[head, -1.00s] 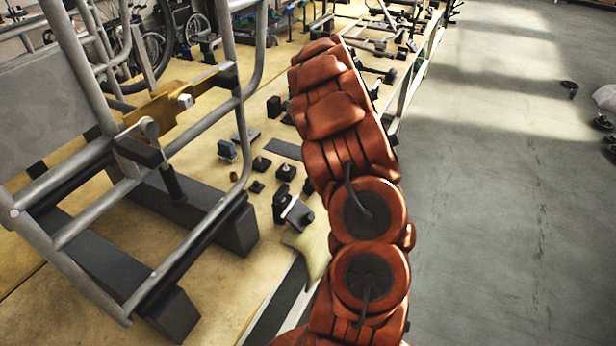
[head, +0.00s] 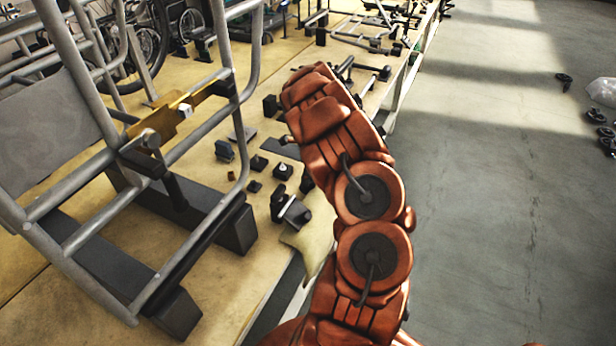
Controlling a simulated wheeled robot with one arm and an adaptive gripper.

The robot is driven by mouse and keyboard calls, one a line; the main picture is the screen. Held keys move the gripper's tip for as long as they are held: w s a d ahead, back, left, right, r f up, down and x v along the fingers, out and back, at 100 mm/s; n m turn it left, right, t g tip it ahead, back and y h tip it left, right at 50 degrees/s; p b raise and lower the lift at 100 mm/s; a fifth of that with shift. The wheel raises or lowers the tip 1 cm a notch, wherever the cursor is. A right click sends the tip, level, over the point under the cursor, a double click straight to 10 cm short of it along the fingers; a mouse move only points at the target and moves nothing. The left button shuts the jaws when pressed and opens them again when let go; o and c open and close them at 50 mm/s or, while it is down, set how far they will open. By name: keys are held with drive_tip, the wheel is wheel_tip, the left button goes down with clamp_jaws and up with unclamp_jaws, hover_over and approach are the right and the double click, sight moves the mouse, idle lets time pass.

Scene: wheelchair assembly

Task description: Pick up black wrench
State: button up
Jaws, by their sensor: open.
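I cannot make out the black wrench with certainty in the head view. Small black parts (head: 283,172) lie on the tan table (head: 205,275), left of my orange arm, and none shows a clear wrench shape. My arm reaches from the bottom of the view up over the table's right edge. My gripper is not visible; the far end of the arm hides it.
A grey tubular wheelchair frame (head: 190,235) stands on dark blocks (head: 180,312) at the left. Metal parts (head: 375,45) lie farther back on the table. A pale cloth (head: 312,238) lies near the table edge. The grey floor (head: 490,220) at right is mostly clear.

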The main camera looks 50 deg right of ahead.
drive_tip(key=shift+c, duration=0.2)
clamp_jaws()
idle(0.4)
wheel_tip(320, 180, up, 10)
drive_tip(key=shift+r+p, duration=0.1)
drive_tip(key=shift+p, duration=0.95)
drive_tip(key=c, duration=0.7)
unclamp_jaws()
clamp_jaws()
